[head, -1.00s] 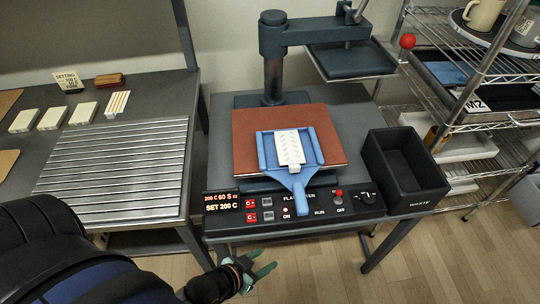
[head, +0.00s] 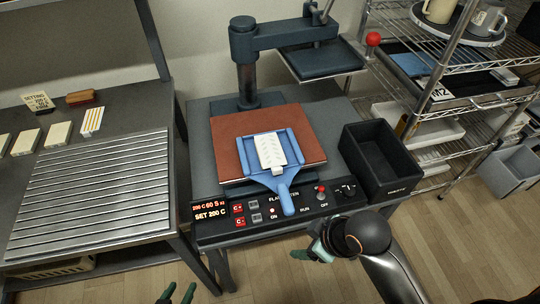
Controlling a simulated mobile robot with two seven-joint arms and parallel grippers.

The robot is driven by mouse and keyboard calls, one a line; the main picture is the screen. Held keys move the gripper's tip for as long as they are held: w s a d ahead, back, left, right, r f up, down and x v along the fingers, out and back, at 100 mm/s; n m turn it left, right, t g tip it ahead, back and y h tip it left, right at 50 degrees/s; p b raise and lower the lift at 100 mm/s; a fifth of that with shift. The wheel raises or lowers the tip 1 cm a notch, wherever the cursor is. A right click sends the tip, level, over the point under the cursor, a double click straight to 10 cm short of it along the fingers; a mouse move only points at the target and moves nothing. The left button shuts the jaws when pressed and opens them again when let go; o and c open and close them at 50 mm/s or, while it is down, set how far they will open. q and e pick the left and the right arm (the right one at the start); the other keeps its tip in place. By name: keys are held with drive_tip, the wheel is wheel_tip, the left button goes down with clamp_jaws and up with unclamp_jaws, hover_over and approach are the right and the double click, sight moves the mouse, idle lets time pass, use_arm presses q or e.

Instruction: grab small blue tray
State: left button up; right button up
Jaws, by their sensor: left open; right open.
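The small blue tray (head: 285,197) lies on the brown-red pad (head: 305,145) of the flat press. Its handle points toward the front edge, over the control panel. A white patterned piece (head: 270,151) lies in the tray between its raised sides. My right gripper (head: 311,249) is open and empty, in front of the press below the control panel, close to the tray's handle but apart from it. My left gripper (head: 178,294) is open at the bottom edge, with only its green fingertips showing, well to the left of the tray.
The upper press plate (head: 320,60) is swung to the back right. A black waste bin (head: 378,163) stands right of the pad. A slatted metal rack (head: 90,190) and several white blocks are on the left table. Wire shelves (head: 455,100) stand at the right.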

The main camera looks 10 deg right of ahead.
drive_tip(key=w+a+r+n+g+y, duration=0.1)
drive_tip(key=w+a+r+n, duration=0.4)
drive_tip(key=n, duration=0.4)
drive_tip(key=n+g+h, duration=0.3)
drive_tip(key=n+h, duration=0.1)
drive_tip(key=n, duration=1.5)
approach(286, 195)
drive_tip(key=f, duration=0.1)
drive_tip(key=d+f, duration=0.1)
drive_tip(key=f, duration=0.1)
drive_tip(key=shift+f+b, duration=0.3)
drive_tip(key=shift+f, duration=0.05)
drive_tip(key=f, duration=0.2)
drive_tip(key=a+f, duration=0.1)
drive_tip(key=f, duration=0.1)
drive_tip(key=shift+f, duration=0.8)
drive_tip(key=shift+f, duration=0.25)
drive_tip(key=shift+c, duration=0.2)
